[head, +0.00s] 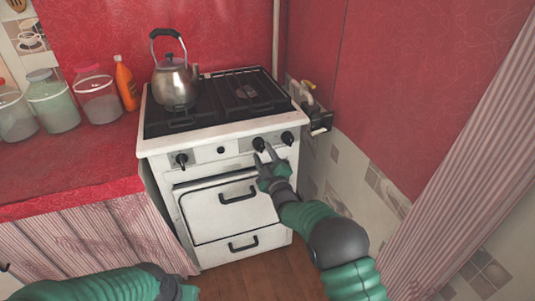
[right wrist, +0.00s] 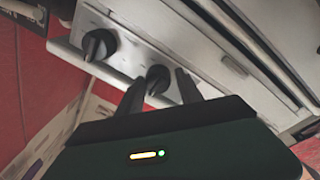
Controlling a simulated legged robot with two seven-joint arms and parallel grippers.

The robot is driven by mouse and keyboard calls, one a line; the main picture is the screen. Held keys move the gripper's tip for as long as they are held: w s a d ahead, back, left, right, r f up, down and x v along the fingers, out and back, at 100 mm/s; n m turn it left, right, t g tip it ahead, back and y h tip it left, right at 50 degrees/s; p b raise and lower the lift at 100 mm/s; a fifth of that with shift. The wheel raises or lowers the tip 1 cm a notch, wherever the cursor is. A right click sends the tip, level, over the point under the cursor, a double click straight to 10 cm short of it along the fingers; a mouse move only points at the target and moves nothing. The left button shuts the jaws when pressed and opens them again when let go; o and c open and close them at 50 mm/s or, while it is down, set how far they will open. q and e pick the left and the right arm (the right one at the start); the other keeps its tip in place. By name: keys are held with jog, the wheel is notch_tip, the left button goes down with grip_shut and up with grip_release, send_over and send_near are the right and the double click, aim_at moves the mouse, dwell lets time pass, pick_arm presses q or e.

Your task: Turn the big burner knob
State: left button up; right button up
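The white stove (head: 215,205) has a row of black knobs on its front panel. The knob (head: 259,144) second from the right is at my right gripper (head: 264,158); the rightmost knob (head: 288,138) is beside it. In the right wrist view, my right gripper (right wrist: 158,88) is open, with one dark finger on each side of the near knob (right wrist: 158,78). I cannot tell whether the fingers touch it. The rightmost knob also shows there (right wrist: 98,45), outside the fingers. My left arm shows at the bottom left of the head view; its gripper is out of frame.
A metal kettle (head: 175,82) stands on the stove top's left side. An orange bottle (head: 126,84) and glass jars (head: 97,96) stand on the red counter (head: 70,160). The oven door handle (head: 238,196) sticks out below the knobs. A striped curtain (head: 450,160) hangs at right.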

jog(key=r, duration=0.1)
jog(key=a+r, duration=0.1)
jog(key=r, duration=0.1)
jog(key=shift+w+t, duration=0.2)
jog(key=shift+t, duration=0.1)
jog(key=shift+s+d+f+p, duration=0.1)
jog(key=shift+s+f+p, duration=0.2)
jog(key=shift+f+p, duration=0.1)
jog(key=shift+s+d+f+p, duration=0.1)
jog(key=shift+s+f+p, duration=0.15)
jog(key=shift+s+f, duration=0.3)
jog(key=shift+s+d+f+p, duration=0.1)
jog(key=shift+s+f+p, duration=0.2)
jog(key=shift+s, duration=0.35)
pick_arm(q)
jog(key=r+p, duration=0.1)
jog(key=w+a+r+p, duration=0.1)
jog(key=shift+w+a+r, duration=0.1)
jog(key=shift+r, duration=0.3)
pick_arm(e)
jog(key=d+v, duration=0.1)
jog(key=v, duration=1.3)
pick_arm(q)
jog(key=shift+d, duration=0.2)
pick_arm(e)
jog(key=shift+d+f, duration=0.1)
jog(key=shift+d, duration=0.15)
